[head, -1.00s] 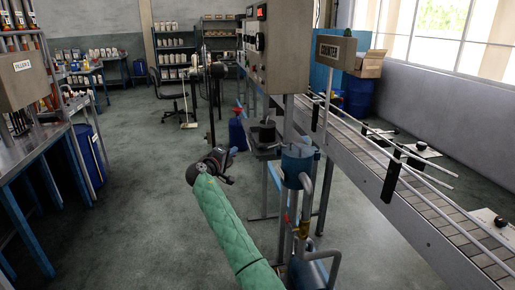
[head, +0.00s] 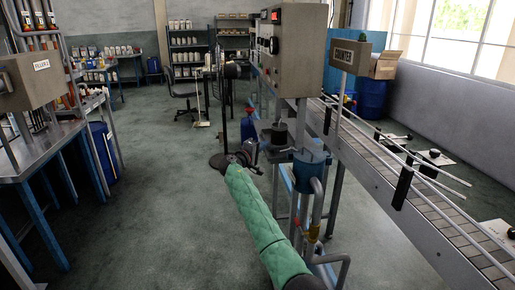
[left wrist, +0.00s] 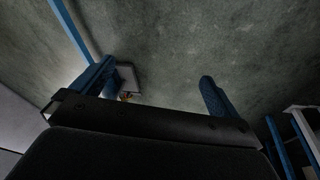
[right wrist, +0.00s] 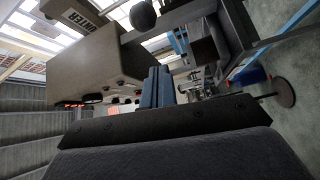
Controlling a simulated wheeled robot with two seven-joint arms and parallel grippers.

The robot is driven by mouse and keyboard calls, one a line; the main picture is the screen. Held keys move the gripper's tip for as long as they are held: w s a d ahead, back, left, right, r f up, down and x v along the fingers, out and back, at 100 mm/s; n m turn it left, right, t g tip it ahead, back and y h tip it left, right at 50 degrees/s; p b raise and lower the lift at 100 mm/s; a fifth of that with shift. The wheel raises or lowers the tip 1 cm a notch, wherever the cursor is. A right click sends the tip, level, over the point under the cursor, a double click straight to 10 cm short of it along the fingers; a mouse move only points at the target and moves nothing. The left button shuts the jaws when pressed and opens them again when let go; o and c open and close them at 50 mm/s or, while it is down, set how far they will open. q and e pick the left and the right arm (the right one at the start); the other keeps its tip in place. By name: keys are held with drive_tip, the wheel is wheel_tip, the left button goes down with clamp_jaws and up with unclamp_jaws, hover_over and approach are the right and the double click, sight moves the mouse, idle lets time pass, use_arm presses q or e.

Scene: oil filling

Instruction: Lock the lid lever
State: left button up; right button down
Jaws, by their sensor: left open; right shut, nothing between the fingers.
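I cannot make out a lid lever for certain in any view. A blue cylindrical tank (head: 309,174) with grey pipes stands right of centre in the head view. A dark pot-like part (head: 280,133) sits on a small metal stand behind it. My right gripper (head: 258,149) is left of the tank and apart from it; its green-sleeved arm comes from the lower right. In the right wrist view its blue fingers (right wrist: 157,87) are together and empty. My left gripper (left wrist: 155,88) shows only in the left wrist view, its blue fingers wide apart over the floor, empty.
A grey control box (head: 292,50) hangs above the stand. The conveyor (head: 405,185) runs along the right. A thin black pole (head: 224,112) on a round base stands behind my right gripper. A filler bench (head: 40,150) is at left. The floor between is clear.

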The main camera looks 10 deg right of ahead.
use_arm(q)
drive_tip(key=shift+g+y, duration=0.4)
drive_tip(key=a+r, duration=0.1)
drive_tip(key=s+a+r+p, duration=0.1)
drive_tip(key=a+r+p, duration=0.1)
drive_tip(key=shift+s+r, duration=0.25)
drive_tip(key=shift+r, duration=0.05)
use_arm(e)
drive_tip(key=s+d, duration=0.2)
drive_tip(key=s, duration=0.1)
drive_tip(key=shift+d+f, duration=0.15)
drive_tip(key=shift+f, duration=0.2)
drive_tip(key=shift+s, duration=0.1)
use_arm(q)
drive_tip(key=f, duration=0.1)
drive_tip(key=w+f+p, duration=0.1)
drive_tip(key=f, duration=0.3)
drive_tip(key=shift+w+d+f, duration=0.15)
drive_tip(key=shift+w+f, duration=0.05)
drive_tip(key=shift+w, duration=0.1)
use_arm(e)
drive_tip(key=s+n+t+y, duration=0.1)
drive_tip(key=y, duration=0.1)
drive_tip(key=s+d+n+t+y, duration=0.1)
drive_tip(key=n+t+y, duration=0.1)
drive_tip(key=shift+s, duration=0.2)
drive_tip(key=shift+w, duration=0.1)
